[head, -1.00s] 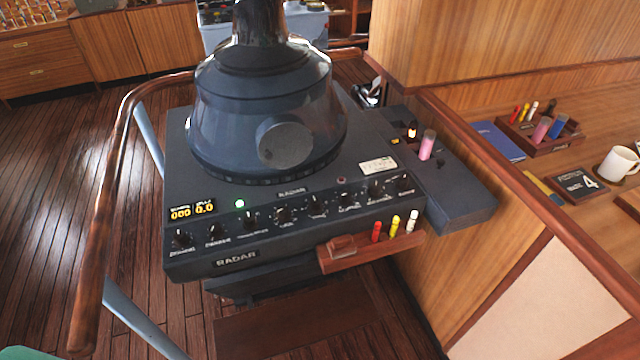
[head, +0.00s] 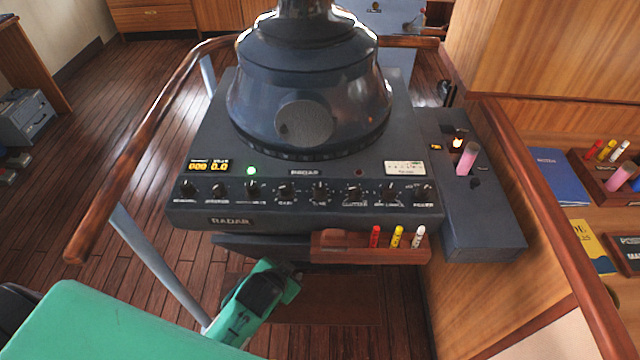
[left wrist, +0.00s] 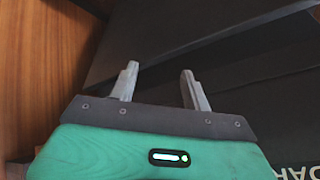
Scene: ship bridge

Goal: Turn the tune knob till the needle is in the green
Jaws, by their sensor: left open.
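The radar console (head: 300,222) has a front row of black knobs. The tune knob (head: 320,190) appears to be the one near the middle of the row; its lettering is small. A white plate (head: 405,168) sits at the right of the panel; I cannot make out a needle or green band on it. My left arm reaches in low in front of the console, below the knobs; its fingertips cannot be made out in the head view. In the left wrist view my left gripper (left wrist: 160,84) is open and empty, close to dark console surfaces. My right gripper is not in view.
A wooden holder (head: 325,245) with red, yellow and white markers juts from the console front. A wooden rail (head: 150,135) curves round the left side. A side box (head: 480,225) with a pink cylinder stands at right, beside the wooden partition.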

